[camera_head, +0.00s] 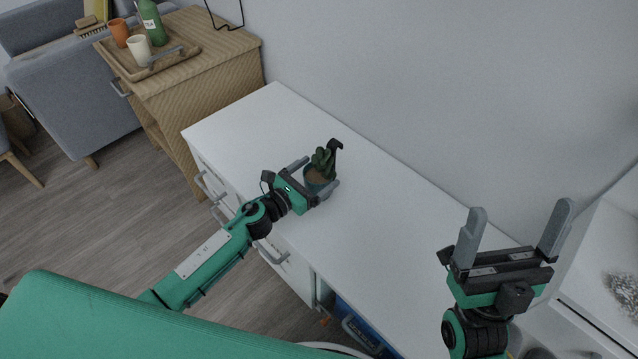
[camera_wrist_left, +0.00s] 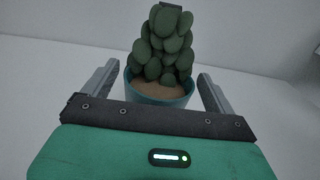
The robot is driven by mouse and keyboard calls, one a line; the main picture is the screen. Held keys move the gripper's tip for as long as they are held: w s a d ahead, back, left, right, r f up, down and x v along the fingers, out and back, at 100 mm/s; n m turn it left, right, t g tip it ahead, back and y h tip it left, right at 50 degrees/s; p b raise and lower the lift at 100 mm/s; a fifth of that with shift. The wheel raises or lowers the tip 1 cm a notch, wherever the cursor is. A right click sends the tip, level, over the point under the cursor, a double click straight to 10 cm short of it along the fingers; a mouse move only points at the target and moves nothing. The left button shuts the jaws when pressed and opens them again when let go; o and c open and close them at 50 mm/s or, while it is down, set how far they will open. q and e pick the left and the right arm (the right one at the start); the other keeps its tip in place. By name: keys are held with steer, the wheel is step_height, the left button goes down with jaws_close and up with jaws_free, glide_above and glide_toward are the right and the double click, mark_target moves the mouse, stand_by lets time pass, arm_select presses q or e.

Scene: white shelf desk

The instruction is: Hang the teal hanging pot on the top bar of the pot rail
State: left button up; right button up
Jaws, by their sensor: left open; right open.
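The teal hanging pot (camera_head: 313,184) stands upright on the white desk top, with a green plant and brown soil in it and a black hook rising above. In the left wrist view the pot (camera_wrist_left: 160,92) sits between the two fingers, a little beyond their tips or level with them. My left gripper (camera_head: 318,173) is open, with a finger on each side of the pot; I cannot tell if either touches it. My right gripper (camera_head: 520,222) is open and empty, above the right part of the desk. I cannot make out the pot rail in either view.
The white desk (camera_head: 270,120) is clear around the pot, with a wall behind it. A wooden cabinet (camera_head: 215,75) at the upper left bears a tray (camera_head: 180,62) with cups and a green bottle (camera_head: 152,22). A white unit (camera_head: 605,260) stands at the right edge.

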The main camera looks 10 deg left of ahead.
arm_select(q)
steer(key=shift+w+d, duration=0.4)
steer(key=shift+w, duration=0.2)
steer(key=shift+c, duration=0.2)
steer(key=c, duration=1.1)
steer(key=shift+r, duration=0.1)
steer(key=c, duration=0.3)
steer(key=shift+r, duration=0.1)
